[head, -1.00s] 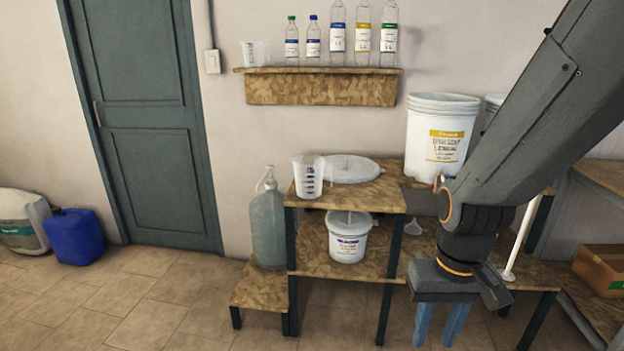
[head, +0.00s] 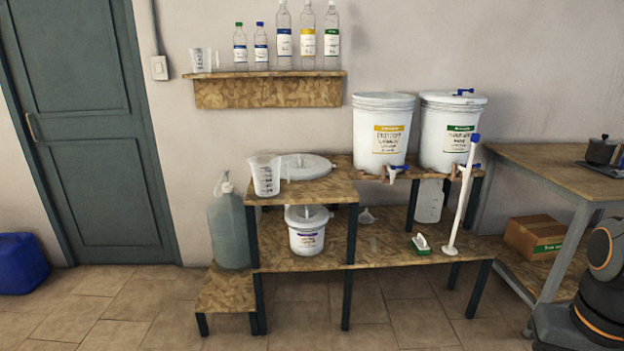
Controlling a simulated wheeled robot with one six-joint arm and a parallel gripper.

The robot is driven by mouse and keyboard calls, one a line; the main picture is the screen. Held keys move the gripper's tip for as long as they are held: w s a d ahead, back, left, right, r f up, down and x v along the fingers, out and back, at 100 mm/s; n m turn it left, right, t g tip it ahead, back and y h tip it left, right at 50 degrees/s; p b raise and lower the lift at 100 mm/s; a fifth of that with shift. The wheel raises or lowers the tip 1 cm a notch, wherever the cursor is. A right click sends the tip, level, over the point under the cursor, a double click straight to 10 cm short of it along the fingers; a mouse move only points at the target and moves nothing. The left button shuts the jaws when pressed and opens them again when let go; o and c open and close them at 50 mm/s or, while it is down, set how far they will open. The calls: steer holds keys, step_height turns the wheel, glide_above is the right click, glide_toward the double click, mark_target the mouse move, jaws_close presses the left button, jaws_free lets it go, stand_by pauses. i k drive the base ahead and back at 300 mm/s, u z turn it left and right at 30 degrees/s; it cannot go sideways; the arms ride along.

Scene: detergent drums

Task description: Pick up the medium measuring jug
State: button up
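A clear measuring jug (head: 266,176) with dark markings stands upright on the top board of the wooden stand (head: 330,193), at its left end. A smaller-looking clear jug (head: 201,60) with markings stands on the wall shelf (head: 265,92), at its left end. I cannot tell from the picture which of them is the medium one. Part of my arm shows at the lower right edge, far to the right of both jugs. My gripper's fingers are out of the frame.
Two white drums with taps, one yellow-labelled (head: 381,137) and one green-labelled (head: 451,131), stand further right. A small tub (head: 306,232) sits below, and a large bottle (head: 229,228) stands left. The floor in front is clear.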

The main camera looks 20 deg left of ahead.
mark_target(265, 168)
steer(key=u, duration=0.1)
steer(key=i, duration=1.2)
steer(key=u, duration=0.95)
steer(key=i, duration=1.1)
steer(key=u, duration=1)
